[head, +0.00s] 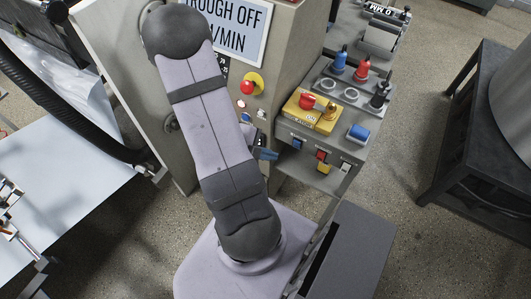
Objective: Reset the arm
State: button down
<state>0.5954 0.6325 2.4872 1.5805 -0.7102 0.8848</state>
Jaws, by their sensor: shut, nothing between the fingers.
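My arm rises from its base and bends over in front of a beige machine cabinet (283,70). My gripper (268,155) shows only in part, dark with blue, just right of my forearm. It is shut and empty, in front of the cabinet's lower right edge and left of the control console (345,130). The rest of the gripper and wrist is hidden behind my arm.
The console carries a yellow box with a red button (307,101), several knobs and a blue switch (358,132). A red emergency button (247,87) sits on the cabinet. A white sheet (70,200) is at left, a dark stand (460,150) at right.

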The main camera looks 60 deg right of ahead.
jog(key=shift+v, duration=1.05)
jog(key=shift+a, duration=0.1)
